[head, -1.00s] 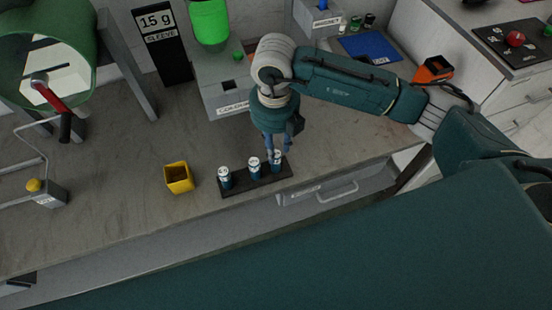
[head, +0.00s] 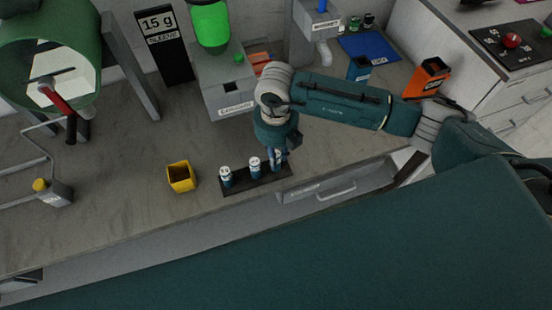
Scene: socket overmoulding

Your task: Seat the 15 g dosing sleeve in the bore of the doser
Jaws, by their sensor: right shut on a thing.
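A dark rack (head: 240,186) at the front of the bench holds small dark-blue sleeves with white tops. The left sleeve (head: 226,178) and the middle sleeve (head: 254,167) stand upright in it. My right gripper (head: 277,160) points down at the rack's right end, shut on the right-hand sleeve, which its fingers mostly hide. I cannot tell whether that sleeve is clear of the rack. A grey doser (head: 222,85) with a green hopper (head: 210,25) stands behind; its bore is not clearly visible. A black sign (head: 163,45) reads "15 g SLEEVE". My left gripper is not in view.
A yellow open box (head: 181,177) stands left of the rack. A green drum machine (head: 50,50) with a red handle is at the far left. A blue mat (head: 369,46) and an orange-black bin (head: 432,75) are at the back right. The bench's left middle is clear.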

